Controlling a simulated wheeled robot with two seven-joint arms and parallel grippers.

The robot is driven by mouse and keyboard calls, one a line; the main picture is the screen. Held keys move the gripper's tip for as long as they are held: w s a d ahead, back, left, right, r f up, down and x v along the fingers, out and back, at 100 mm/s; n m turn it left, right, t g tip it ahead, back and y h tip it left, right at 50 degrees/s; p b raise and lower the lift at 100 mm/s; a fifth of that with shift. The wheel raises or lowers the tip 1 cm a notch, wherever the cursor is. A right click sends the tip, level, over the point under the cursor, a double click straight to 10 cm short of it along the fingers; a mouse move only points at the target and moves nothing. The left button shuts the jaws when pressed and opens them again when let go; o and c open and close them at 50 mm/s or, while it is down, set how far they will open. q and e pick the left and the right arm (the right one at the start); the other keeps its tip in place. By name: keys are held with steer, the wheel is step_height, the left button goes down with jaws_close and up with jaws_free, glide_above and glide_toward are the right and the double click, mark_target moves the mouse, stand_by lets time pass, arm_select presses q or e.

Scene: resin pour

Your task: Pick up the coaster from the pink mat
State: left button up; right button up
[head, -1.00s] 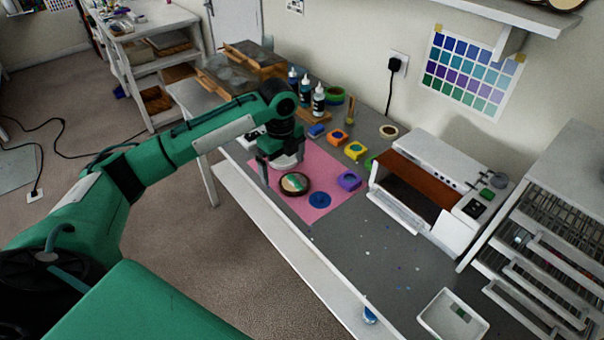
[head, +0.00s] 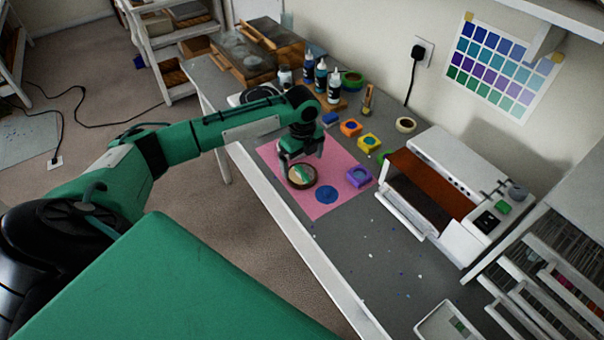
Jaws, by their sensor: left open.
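The coaster (head: 302,176) is round with a dark rim and a cream and green face. My left gripper (head: 302,169) is open, pointing down over the coaster. One finger shows at the coaster's left and the other at its upper right. I cannot tell whether the fingers touch the coaster. My right gripper is not in view.
A purple mould (head: 359,176) sits at the mat's right edge, with yellow (head: 369,143) and orange (head: 351,128) ones behind. Bottles (head: 334,82) stand at the back. A white machine (head: 430,190) is to the right. The grey table (head: 380,250) in front is mostly clear.

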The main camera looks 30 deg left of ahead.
mark_target(303, 175)
arm_select(q)
step_height(303, 175, down, 2)
steer(key=shift+s+d+p, duration=0.1)
steer(key=shift+p, duration=0.65)
step_height(303, 175, down, 2)
steer(key=shift+f, duration=0.35)
steer(key=c, duration=0.8)
steer(key=shift+c, duration=0.2)
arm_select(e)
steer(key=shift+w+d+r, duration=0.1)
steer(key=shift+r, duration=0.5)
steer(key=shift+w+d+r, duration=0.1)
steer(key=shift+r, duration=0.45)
